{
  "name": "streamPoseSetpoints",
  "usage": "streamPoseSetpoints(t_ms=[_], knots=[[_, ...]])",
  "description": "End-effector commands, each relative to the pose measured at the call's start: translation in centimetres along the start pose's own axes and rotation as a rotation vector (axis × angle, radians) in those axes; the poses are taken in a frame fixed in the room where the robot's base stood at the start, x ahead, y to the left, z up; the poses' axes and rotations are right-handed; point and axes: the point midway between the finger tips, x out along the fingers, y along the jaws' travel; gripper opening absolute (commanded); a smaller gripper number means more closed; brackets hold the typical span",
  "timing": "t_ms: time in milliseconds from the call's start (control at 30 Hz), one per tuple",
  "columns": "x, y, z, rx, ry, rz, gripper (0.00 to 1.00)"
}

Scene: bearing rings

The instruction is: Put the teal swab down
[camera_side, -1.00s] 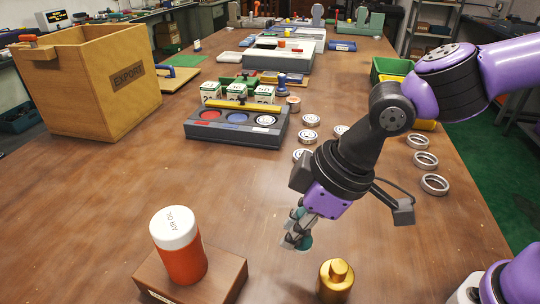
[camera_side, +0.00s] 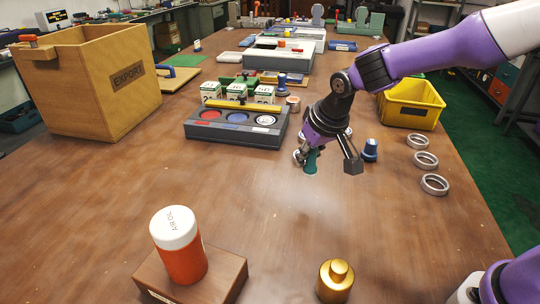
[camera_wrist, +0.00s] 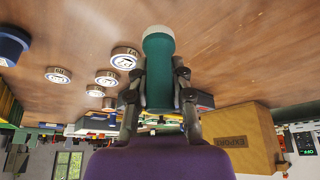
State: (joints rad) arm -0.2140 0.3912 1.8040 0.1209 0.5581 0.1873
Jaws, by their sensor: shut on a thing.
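My gripper (camera_side: 304,157) is shut on the teal swab (camera_side: 311,165), in front and to the right of the grey tray in the side view. The swab's lower part shows below the fingers. I cannot tell whether it touches the table. In the wrist view my gripper (camera_wrist: 158,82) has one finger on each side of the teal swab (camera_wrist: 158,52), which has a rounded teal head and a pale end. The wooden table (camera_side: 230,215) is bare in front of my gripper.
The grey tray (camera_side: 235,138) with red, blue and white wells is to the left. Several bearing rings (camera_side: 426,160) lie at the right; more (camera_wrist: 107,78) show in the wrist view. A yellow bin (camera_side: 410,105) stands behind.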

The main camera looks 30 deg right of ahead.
Motion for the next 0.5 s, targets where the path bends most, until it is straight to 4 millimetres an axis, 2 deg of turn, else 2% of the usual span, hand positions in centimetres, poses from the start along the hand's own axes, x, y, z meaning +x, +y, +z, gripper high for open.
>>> streamPoseSetpoints(t_ms=[33,200,300,500], knots=[[0.9,1.0,-0.3,0.004,-0.002,0.003,0.0],[2.6,2.6,-1.1,0.0,0.0,0.0,0.0],[3.3,2.8,-1.0,-0.004,-0.001,-0.001,0.0],[6.0,2.7,0.2,-0.004,-0.001,-0.002,0.0]])
